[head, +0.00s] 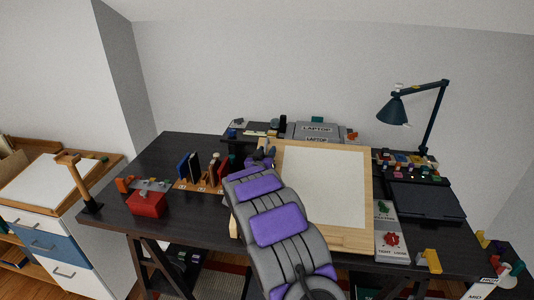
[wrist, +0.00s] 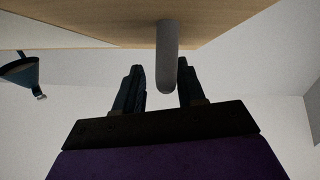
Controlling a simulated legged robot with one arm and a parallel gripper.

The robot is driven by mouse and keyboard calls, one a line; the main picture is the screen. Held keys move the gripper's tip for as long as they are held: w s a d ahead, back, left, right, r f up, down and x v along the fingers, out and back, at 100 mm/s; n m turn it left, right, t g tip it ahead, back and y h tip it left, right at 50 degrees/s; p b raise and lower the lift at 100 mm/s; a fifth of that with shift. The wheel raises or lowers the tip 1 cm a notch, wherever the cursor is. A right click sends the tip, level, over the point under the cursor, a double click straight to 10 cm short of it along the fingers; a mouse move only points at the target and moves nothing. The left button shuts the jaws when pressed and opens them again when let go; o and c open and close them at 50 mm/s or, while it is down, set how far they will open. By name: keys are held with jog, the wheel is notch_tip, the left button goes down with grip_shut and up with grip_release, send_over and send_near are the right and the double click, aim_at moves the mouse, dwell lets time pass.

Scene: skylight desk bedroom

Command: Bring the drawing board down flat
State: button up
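The drawing board (head: 361,240) is a pale wooden frame with a blank white sheet, at the middle of the dark desk in the head view. It looks tilted up, though the angle is hard to judge. My gripper (head: 263,157) is at its upper left edge, partly hidden by my arm. In the wrist view, a wooden surface (wrist: 90,28), probably the board, fills the top, with a grey rounded bar (wrist: 167,55) standing out from it. My gripper (wrist: 160,75) is open, its dark fingers on either side of the bar, with a gap at the left finger.
A panel with a red knob (head: 391,240) marked tight and loose lies right of the board. A dark lamp (head: 392,111) and a black tablet (head: 425,200) are at the right. Books (head: 188,168) and a red box (head: 148,204) stand left. A laptop stand (head: 316,131) is behind.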

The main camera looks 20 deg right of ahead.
jog(key=shift+w+a+r, duration=0.1)
jog(key=shift+w+a, duration=0.05)
jog(key=shift+a, duration=0.35)
jog(key=shift+w+a+r, duration=0.1)
jog(key=shift+a, duration=0.4)
jog(key=shift+d+f, duration=0.15)
jog(key=shift+d, duration=0.75)
jog(key=c, duration=0.5)
jog(key=shift+w+a, duration=0.1)
jog(key=shift+a, duration=0.15)
grip_shut()
